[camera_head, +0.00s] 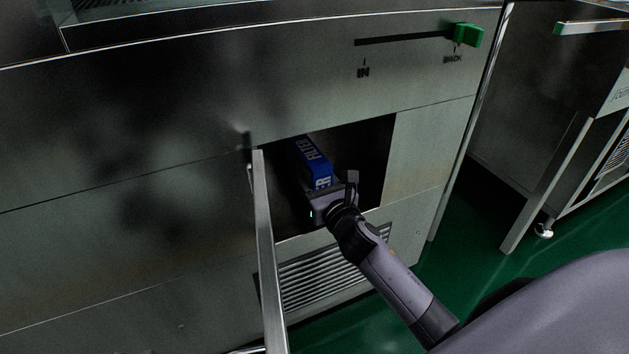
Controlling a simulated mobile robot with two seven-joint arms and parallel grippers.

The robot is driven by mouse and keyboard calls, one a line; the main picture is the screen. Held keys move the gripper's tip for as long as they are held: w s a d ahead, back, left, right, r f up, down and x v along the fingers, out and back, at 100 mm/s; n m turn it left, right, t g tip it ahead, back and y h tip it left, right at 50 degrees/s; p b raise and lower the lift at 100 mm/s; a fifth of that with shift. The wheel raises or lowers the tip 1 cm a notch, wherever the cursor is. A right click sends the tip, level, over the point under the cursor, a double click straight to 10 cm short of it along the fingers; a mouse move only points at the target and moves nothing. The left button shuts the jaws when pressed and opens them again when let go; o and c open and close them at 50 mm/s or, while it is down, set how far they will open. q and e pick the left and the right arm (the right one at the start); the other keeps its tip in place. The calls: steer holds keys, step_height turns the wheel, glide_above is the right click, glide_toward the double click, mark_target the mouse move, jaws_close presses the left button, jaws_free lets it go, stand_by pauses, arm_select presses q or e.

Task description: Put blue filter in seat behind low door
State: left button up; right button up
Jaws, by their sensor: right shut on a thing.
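The blue filter (313,160), with white lettering, is at the mouth of the dark opening (372,150) low in the washer's front. My right gripper (326,192) is shut on the filter's near end, and its arm comes in from the lower right. The filter's far end points into the opening; the seat inside is hidden in the dark. The low door (264,240) stands open, seen edge-on at the left side of the opening. My left gripper is not in view.
A vent grille (325,275) sits below the opening. A green slider handle (467,36) is at the right end of a slot above, with an IN mark at left. Another steel unit (535,180) stands at right, over green floor (470,245).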

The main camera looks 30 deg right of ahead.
steer(key=shift+f, duration=0.1)
steer(key=o, duration=1.2)
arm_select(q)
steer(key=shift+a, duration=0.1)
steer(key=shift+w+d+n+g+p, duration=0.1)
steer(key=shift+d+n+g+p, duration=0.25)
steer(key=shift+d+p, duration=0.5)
arm_select(e)
steer(key=s, duration=1.2)
steer(key=shift+a, duration=0.3)
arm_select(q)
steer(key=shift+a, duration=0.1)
arm_select(e)
steer(key=shift+s, duration=0.1)
